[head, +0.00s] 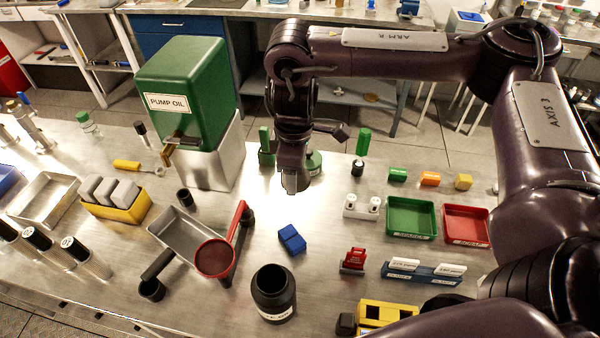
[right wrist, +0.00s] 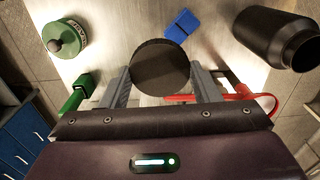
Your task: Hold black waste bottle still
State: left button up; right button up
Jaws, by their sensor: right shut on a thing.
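The black waste bottle (head: 274,296) stands upright on the bench at the front middle, with its mouth open and a white label low on its side. It also shows at the upper right of the right wrist view (right wrist: 282,38). My right gripper (head: 292,186) is above the middle of the bench, behind the bottle and apart from it. In the right wrist view my right gripper (right wrist: 160,85) is shut on a dark round piece (right wrist: 160,66), which looks like a cap. In the head view that piece is mostly hidden by the gripper. My left gripper is in neither view.
A blue block (head: 292,238) lies behind the bottle. A red-rimmed strainer (head: 215,258) stands left of it. A green pump oil tank (head: 182,88) stands behind on the left. Green (head: 411,235) and red (head: 467,240) trays lie right. Bare bench surrounds the blue block.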

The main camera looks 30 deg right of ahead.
jog(key=m, duration=0.2)
jog(key=m+b, duration=0.1)
jog(key=m, duration=0.1)
jog(key=a+f+m+b, duration=0.1)
jog(key=m, duration=0.2)
jog(key=shift+s, duration=0.2)
jog(key=m, duration=0.2)
jog(key=m+b, duration=0.1)
jog(key=shift+s+a+m, duration=0.2)
jog(key=shift+a+m, duration=0.1)
jog(key=shift+m, duration=0.1)
